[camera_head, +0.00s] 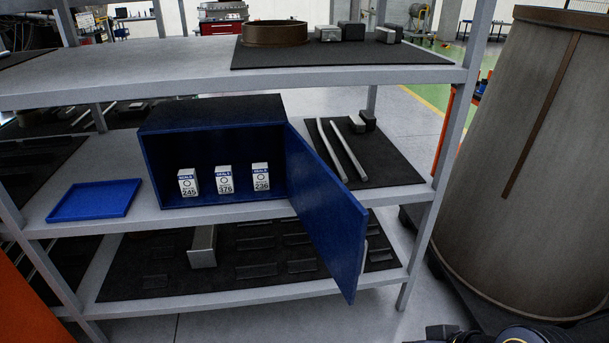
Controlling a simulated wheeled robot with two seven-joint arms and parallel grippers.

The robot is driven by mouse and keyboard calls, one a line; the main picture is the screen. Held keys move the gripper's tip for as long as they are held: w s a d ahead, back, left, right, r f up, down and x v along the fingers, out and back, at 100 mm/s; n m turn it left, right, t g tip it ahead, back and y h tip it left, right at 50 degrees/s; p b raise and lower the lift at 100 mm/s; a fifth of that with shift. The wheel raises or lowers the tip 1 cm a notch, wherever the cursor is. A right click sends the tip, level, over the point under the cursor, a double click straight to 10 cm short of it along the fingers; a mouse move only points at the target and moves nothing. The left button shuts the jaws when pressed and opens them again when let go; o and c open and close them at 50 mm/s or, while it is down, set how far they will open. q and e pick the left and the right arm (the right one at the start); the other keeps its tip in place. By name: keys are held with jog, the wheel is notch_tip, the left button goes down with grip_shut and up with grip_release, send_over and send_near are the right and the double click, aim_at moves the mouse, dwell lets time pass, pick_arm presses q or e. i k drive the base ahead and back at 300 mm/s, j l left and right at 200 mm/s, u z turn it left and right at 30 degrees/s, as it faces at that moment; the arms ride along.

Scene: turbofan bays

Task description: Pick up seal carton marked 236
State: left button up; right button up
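The seal carton marked 236 (261,177) is a small white box with a blue label band. It stands upright inside the open blue cabinet (213,113), the rightmost of three cartons. The carton marked 376 (224,180) stands to its left, and the carton marked 245 (188,183) is further left. The cabinet sits on the middle shelf, and its door (328,213) is swung open toward the front right. Neither of my grippers shows in view.
A blue tray (94,200) lies left of the cabinet. Two long metal bars (342,151) lie on a dark mat to the right, behind the open door. The shelf post (446,150) and a large grey cone-shaped body (530,170) stand at right.

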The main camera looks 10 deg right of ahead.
aim_at(260, 170)
jog(key=i+l+u, duration=0.2)
jog(key=l, duration=0.2)
jog(key=i+l+u, duration=0.2)
jog(key=l, duration=0.2)
jog(key=i+l+u, duration=0.2)
jog(key=l, duration=0.2)
jog(key=l+u, duration=0.2)
jog(key=l, duration=0.25)
jog(key=i+l+u, duration=0.2)
jog(key=l, duration=0.25)
jog(key=j, duration=0.25)
jog(key=k+j, duration=0.15)
jog(key=j, duration=0.1)
